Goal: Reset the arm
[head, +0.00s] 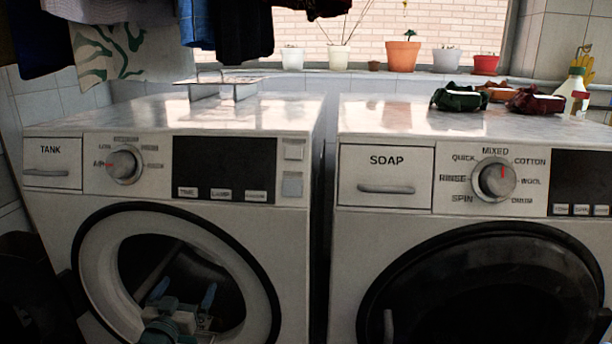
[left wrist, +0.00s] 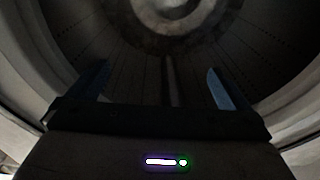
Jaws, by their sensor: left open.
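My left gripper (head: 182,298) is in front of the open round drum mouth of the left washing machine (head: 110,290), in the lower left of the head view. Its two blue fingers stand apart and nothing is between them. In the left wrist view the gripper (left wrist: 165,88) points into the dark drum (left wrist: 120,45), with the fingers spread wide. The drum looks empty where it shows, though it is very dark. My right gripper is not seen in either view.
The right washing machine (head: 385,225) has its dark round door (head: 480,290) shut. Green clothing (head: 460,98) and dark red clothing (head: 535,102) lie on top of it. A wire rack (head: 220,82) stands on the left machine. Potted plants (head: 403,55) line the sill behind.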

